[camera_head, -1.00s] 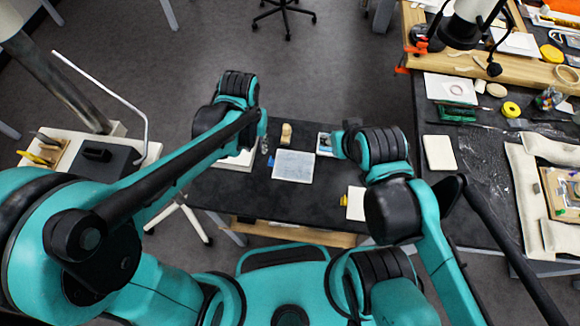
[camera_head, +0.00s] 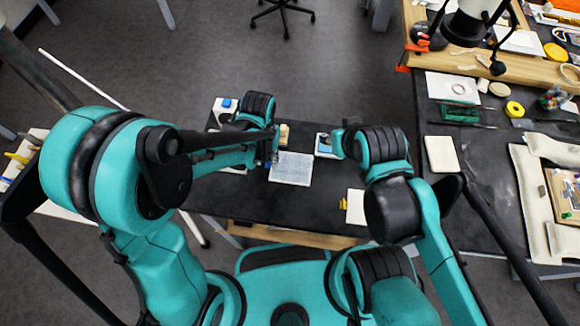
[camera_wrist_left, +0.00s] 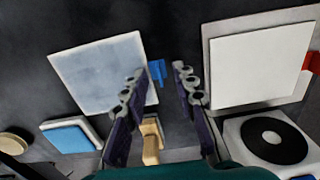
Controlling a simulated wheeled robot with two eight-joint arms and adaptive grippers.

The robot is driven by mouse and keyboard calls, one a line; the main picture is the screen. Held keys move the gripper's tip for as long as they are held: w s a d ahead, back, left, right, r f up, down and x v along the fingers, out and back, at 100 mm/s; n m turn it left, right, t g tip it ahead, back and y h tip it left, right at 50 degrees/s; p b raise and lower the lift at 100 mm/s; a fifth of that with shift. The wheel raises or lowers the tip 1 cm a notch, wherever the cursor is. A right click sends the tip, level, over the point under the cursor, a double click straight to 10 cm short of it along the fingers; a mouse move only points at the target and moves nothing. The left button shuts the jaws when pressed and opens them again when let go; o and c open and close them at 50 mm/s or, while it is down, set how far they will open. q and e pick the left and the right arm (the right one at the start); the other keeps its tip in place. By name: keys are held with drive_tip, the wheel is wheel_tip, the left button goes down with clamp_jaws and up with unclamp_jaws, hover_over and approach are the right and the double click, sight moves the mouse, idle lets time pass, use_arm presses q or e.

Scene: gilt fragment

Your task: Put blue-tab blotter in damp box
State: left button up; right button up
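The blue-tab blotter is a pale blue-white square sheet (camera_head: 291,168) lying flat on the dark table. It also shows in the left wrist view (camera_wrist_left: 98,72), with its blue tab (camera_wrist_left: 156,72) on its right edge. My left gripper (camera_wrist_left: 158,78) is open and empty, with its fingertips either side of the tab from this viewpoint; I cannot tell its height above it. In the head view the left gripper (camera_head: 272,160) is at the blotter's left edge. My right gripper (camera_head: 340,144) is right of the blotter; its fingers are too small to read. I cannot tell which container is the damp box.
A white sheet with a red tab (camera_wrist_left: 258,68) lies on a larger pale base. Below it is a white item with a black disc (camera_wrist_left: 270,139). A wooden block (camera_wrist_left: 151,140) and a blue-topped white tray (camera_wrist_left: 70,136) stand near. A yellow-tabbed sheet (camera_head: 356,207) lies front right.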

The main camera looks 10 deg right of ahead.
use_arm(q)
clamp_jaws()
drive_tip(key=shift+r, duration=0.15)
